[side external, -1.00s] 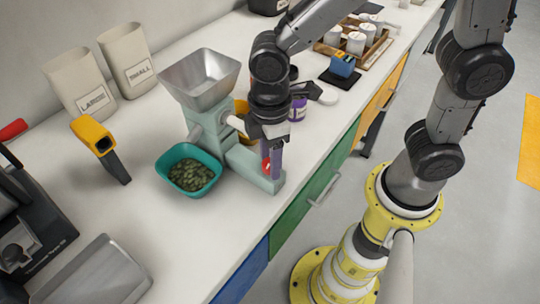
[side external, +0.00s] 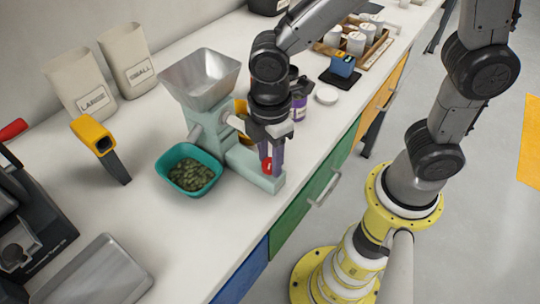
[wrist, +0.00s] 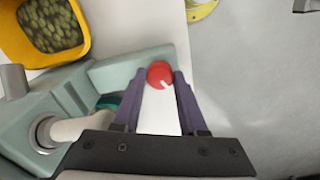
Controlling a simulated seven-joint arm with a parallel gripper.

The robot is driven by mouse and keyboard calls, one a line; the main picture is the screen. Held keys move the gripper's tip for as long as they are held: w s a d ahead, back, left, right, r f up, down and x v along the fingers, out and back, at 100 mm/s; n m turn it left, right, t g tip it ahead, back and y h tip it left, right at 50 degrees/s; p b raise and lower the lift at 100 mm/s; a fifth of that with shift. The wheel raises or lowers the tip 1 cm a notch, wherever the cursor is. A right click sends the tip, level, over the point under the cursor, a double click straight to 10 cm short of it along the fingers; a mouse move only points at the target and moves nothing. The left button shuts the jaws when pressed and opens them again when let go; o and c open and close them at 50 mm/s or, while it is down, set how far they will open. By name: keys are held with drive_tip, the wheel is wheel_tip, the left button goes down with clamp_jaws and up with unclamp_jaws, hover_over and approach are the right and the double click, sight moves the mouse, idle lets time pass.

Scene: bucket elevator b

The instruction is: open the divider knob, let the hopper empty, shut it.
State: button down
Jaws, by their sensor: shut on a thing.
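A pale green machine (side external: 243,160) carries a grey metal hopper (side external: 203,80) on top; no pieces show in the part of the hopper I can see. My gripper (side external: 271,160) points down at the machine's front right end, with its purple fingers on either side of the red knob (side external: 267,165). In the wrist view the knob (wrist: 160,73) sits between the fingertips, and they are shut on it. A teal bowl (side external: 164,160) with green pieces stands left of the machine. A yellow bowl, mostly hidden behind the machine in the side view, holds green pieces in the wrist view (wrist: 86,42).
A yellow-topped scoop or scanner (side external: 95,135) stands left of the teal bowl. Bags marked LARGE (side external: 82,85) and SMALL (side external: 128,55) stand behind. A purple-labelled jar (side external: 299,105) and a white lid (side external: 326,94) are right of my gripper. The counter's front edge is close by.

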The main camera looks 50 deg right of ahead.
sight(270, 162)
drive_tip(key=n, duration=1.1)
drive_tip(key=shift+n, duration=0.4)
idle(0.3)
drive_tip(key=c, duration=0.7)
unclamp_jaws()
drive_tip(key=shift+c, duration=0.2)
wheel_tip(270, 162, up, 14)
